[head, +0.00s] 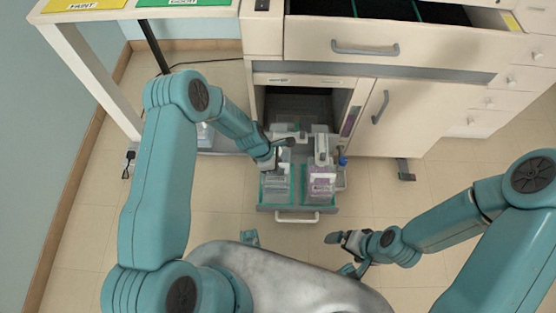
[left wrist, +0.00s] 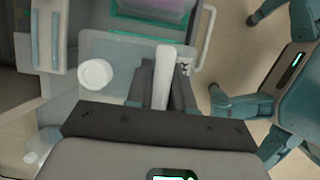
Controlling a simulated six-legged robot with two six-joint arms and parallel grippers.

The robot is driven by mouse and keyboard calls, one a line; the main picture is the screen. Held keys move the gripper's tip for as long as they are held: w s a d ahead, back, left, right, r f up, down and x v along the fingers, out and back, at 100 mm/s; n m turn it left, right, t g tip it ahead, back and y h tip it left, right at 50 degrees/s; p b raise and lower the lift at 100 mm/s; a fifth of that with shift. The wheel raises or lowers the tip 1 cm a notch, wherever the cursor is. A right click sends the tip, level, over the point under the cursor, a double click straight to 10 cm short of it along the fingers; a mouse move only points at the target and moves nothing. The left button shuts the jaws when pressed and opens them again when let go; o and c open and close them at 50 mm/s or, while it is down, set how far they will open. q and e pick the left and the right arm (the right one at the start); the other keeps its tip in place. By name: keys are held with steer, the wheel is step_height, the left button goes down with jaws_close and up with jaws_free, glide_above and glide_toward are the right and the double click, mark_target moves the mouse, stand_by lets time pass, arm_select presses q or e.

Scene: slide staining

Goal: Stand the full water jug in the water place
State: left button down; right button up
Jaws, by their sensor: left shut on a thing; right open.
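The water jug (head: 276,184) is clear with a pale label. It looks upright at the left front of the pulled-out drawer tray (head: 294,217), within or just over a green-edged place. I cannot tell whether its base touches the tray. My left gripper (head: 277,147) is shut on its handle at the top. In the left wrist view the white handle (left wrist: 164,75) sits between the fingers, beside the white cap (left wrist: 95,74) and see-through body (left wrist: 118,48). My right gripper (head: 345,238) is open and empty, in front of the tray to the right.
A jug with purple contents (head: 322,180) stands right of the water jug, close by, and shows at the top of the left wrist view (left wrist: 150,8). The cabinet (head: 395,110) is behind, with an open upper drawer (head: 390,45) overhead.

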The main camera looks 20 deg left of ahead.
arm_select(q)
step_height(320, 180, down, 7)
steer(key=shift+w+r+b, duration=0.1)
steer(key=shift+r+b, duration=0.1)
steer(key=shift+b, duration=0.75)
steer(key=shift+r, duration=0.1)
steer(key=c, duration=1)
jaws_free()
